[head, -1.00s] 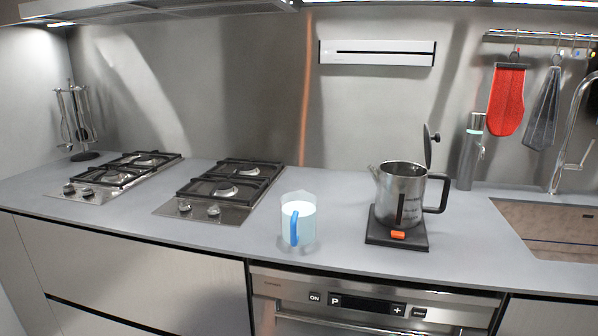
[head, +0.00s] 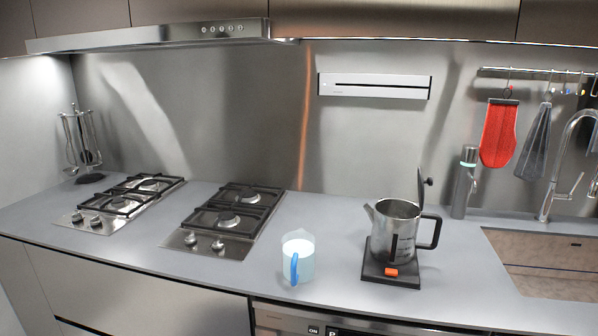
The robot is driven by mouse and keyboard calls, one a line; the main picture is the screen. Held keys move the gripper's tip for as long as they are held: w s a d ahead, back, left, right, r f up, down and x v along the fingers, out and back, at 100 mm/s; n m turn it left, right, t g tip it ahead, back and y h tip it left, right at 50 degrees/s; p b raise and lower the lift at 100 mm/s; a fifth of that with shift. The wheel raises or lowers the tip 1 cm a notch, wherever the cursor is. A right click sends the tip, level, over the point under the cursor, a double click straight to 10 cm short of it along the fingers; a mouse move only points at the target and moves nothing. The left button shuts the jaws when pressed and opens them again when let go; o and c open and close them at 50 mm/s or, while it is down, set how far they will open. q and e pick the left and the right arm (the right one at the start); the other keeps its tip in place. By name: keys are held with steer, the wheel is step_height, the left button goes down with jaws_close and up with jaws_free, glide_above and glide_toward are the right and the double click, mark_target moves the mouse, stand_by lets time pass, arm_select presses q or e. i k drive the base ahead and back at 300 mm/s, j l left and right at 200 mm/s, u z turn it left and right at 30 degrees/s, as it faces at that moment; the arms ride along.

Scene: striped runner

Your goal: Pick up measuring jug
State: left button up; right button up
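The measuring jug (head: 304,262) is clear with a blue handle and pale contents. It stands upright near the front edge of the grey counter (head: 130,252), with its handle facing the front. Neither of my grippers shows in the head view.
A steel kettle (head: 396,235) with its lid raised stands on a black base (head: 391,272) to the right of the jug. Two gas hobs, the nearer one (head: 222,222) to the jug's left, are set in the counter. A sink (head: 550,262) lies at the right.

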mark_target(298, 247)
steer(key=i+l, duration=0.1)
steer(key=l, duration=0.8)
steer(key=i+l, duration=0.1)
steer(key=l, duration=0.85)
